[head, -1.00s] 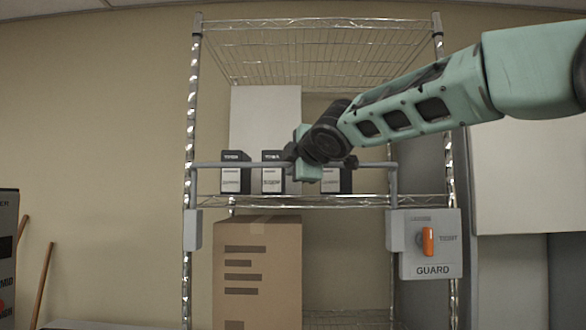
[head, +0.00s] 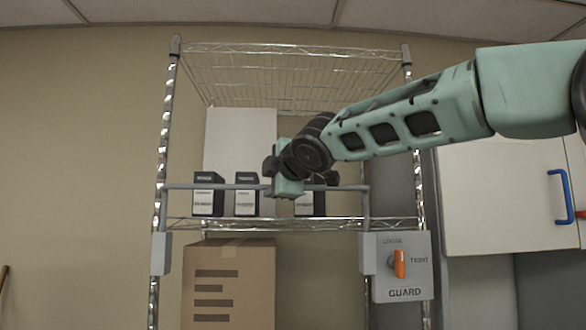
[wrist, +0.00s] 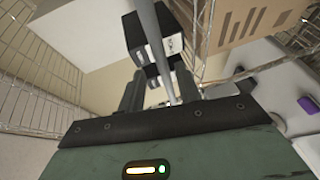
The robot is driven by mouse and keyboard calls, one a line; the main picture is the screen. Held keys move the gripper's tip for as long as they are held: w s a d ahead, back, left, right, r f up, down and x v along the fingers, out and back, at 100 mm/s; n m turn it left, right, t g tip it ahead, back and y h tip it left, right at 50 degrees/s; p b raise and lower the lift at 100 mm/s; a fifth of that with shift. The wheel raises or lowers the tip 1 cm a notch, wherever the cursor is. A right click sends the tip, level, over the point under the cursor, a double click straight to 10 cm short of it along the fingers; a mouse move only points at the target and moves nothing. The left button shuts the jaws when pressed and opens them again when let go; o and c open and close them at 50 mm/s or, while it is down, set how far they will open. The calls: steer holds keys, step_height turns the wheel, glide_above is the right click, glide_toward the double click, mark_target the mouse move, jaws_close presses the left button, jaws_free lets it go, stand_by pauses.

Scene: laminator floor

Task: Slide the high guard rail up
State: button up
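The guard rail (head: 232,187) is a grey horizontal bar across the front of the wire rack, a little above the middle shelf. Its ends bend down to grey brackets on the posts. My gripper (head: 298,178) is at the rail, right of its middle. In the wrist view the rail (wrist: 151,35) runs down between the two dark fingers of my gripper (wrist: 158,85). The fingers look apart, with the rail nearer the right one; contact is not clear. A grey GUARD panel (head: 418,277) with an upright orange knob (head: 399,263) sits at the right bracket.
Several black boxes (head: 246,202) stand on the middle shelf (head: 345,223) behind the rail. A cardboard box (head: 262,285) is below. A wire top shelf (head: 290,50) is above. A white cabinet (head: 500,200) with a blue handle is at right.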

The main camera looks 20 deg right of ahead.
steer(key=s+r+b, duration=0.1)
steer(key=s+b, duration=0.1)
steer(key=s, duration=0.5)
steer(key=s+d+r+b, duration=0.1)
steer(key=s+b, duration=0.2)
steer(key=s, duration=0.4)
steer(key=shift+r+b, duration=0.3)
steer(key=shift+r, duration=0.05)
steer(key=shift+d, duration=0.1)
